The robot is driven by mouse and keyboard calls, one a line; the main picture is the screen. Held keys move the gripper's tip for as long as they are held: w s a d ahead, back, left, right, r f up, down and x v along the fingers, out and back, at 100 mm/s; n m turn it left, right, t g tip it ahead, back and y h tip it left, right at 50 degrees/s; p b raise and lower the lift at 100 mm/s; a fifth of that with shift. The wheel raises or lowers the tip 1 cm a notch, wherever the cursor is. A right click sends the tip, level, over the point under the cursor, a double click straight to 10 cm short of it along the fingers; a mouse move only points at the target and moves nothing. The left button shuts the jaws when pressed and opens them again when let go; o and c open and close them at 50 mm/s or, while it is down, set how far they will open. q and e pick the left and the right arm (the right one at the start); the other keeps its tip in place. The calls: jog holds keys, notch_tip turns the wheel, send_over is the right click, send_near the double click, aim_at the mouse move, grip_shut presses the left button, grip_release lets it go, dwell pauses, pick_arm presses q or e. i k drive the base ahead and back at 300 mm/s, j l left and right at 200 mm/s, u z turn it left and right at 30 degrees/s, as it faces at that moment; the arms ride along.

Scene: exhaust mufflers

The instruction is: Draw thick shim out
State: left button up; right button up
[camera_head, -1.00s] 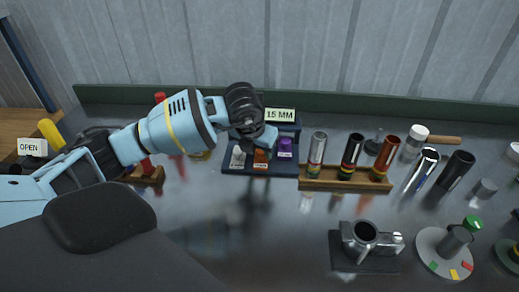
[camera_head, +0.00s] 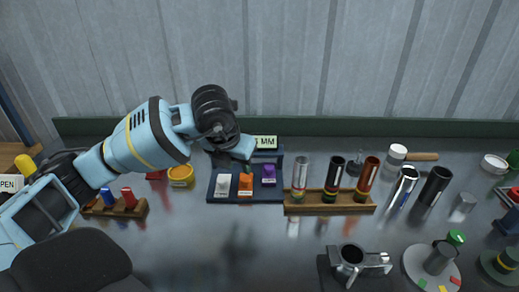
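A dark blue rack (camera_head: 213,187) on the bench holds three small shims side by side: a pale grey one (camera_head: 223,183), an orange one (camera_head: 246,182) and a purple one (camera_head: 268,173). Each has a small tag in front, too small to read, so I cannot tell which is the thick one. My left gripper (camera_head: 244,149) hangs above the back of the rack, behind the orange shim and apart from all three. Its fingers are too small and turned away to show whether they are open. My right gripper is out of view.
A sign (camera_head: 265,142) ending in "MM" stands behind the rack, partly covered by my gripper. A wooden stand (camera_head: 330,206) with three tubes is close on the right. A yellow tin (camera_head: 181,176) is on the left. The bench in front is clear up to a metal clamp (camera_head: 352,257).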

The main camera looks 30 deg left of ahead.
aim_at(268, 173)
jog(key=k, duration=1)
